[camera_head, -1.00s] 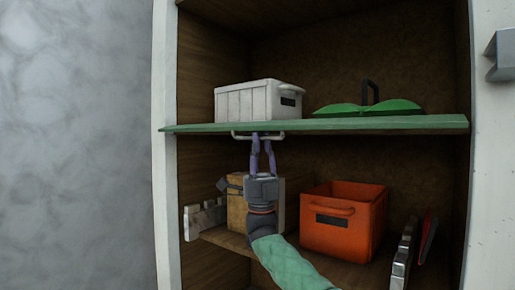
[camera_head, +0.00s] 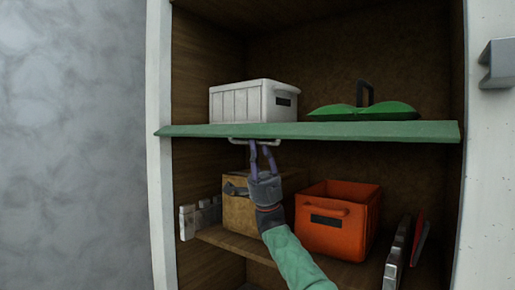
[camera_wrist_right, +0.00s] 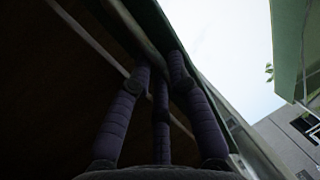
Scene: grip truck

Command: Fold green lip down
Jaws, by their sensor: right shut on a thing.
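The green lip (camera_head: 330,131) runs along the front of the upper shelf as a long flat board. A pale bar handle (camera_head: 236,140) hangs under it, left of the middle. My right gripper (camera_head: 260,145) reaches up from below with its purple fingers at this handle, shut on it. My left gripper is not in view.
A white crate (camera_head: 240,104) and a green item with a black handle (camera_head: 360,112) sit on the upper shelf. Below are a cardboard box (camera_head: 237,214), an orange bin (camera_head: 335,240) and grey metal parts (camera_head: 397,255). White cabinet posts (camera_head: 160,200) stand at the sides.

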